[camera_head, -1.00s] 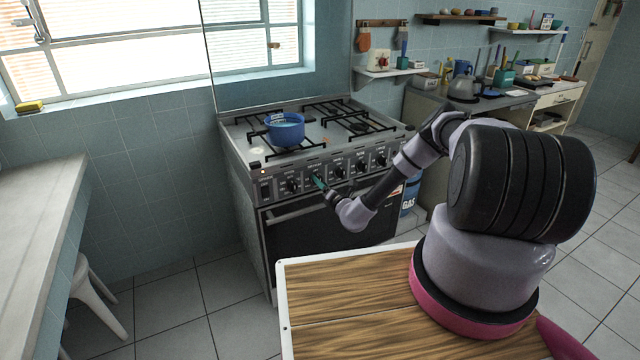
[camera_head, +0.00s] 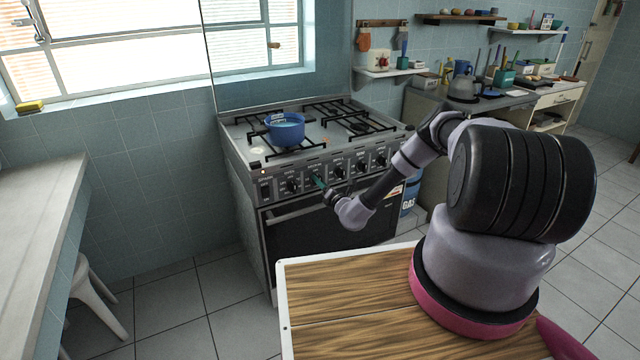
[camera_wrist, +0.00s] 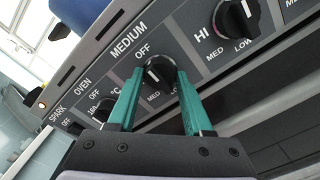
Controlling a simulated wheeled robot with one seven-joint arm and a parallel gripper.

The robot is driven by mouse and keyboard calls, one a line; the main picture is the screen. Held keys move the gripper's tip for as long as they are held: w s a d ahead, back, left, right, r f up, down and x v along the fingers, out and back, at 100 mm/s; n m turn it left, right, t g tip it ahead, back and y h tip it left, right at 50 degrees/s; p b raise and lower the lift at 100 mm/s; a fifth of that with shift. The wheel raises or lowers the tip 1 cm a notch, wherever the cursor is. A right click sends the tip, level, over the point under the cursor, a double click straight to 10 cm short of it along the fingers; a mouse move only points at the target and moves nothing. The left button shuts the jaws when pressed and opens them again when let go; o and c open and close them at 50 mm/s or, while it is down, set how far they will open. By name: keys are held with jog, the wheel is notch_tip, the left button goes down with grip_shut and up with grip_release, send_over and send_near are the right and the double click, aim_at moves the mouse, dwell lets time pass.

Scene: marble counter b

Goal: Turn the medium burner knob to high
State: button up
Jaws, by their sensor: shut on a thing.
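The medium burner knob (camera_wrist: 160,73) is a round black knob under the "MEDIUM" and "OFF" labels in the wrist view. Its white mark shows on the left part of its face, turned away from "OFF". My gripper (camera_wrist: 160,85) has teal fingers on the left and right sides of the knob and is shut on it. The left finger covers the panel where "HI" would show; "MED" and "LOW" show partly below. In the head view, my gripper (camera_head: 318,182) reaches the stove's front panel and mostly hides this knob.
The oven knob (camera_wrist: 103,108) is close on the left, and another burner knob (camera_wrist: 238,20) is on the right. A blue pot (camera_head: 286,130) stands on the stove top (camera_head: 320,132). The oven handle (camera_head: 300,211) runs below the panel.

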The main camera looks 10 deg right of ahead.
jog(key=n, duration=0.3)
jog(key=shift+w+n, duration=0.1)
jog(key=shift+n, duration=1.4)
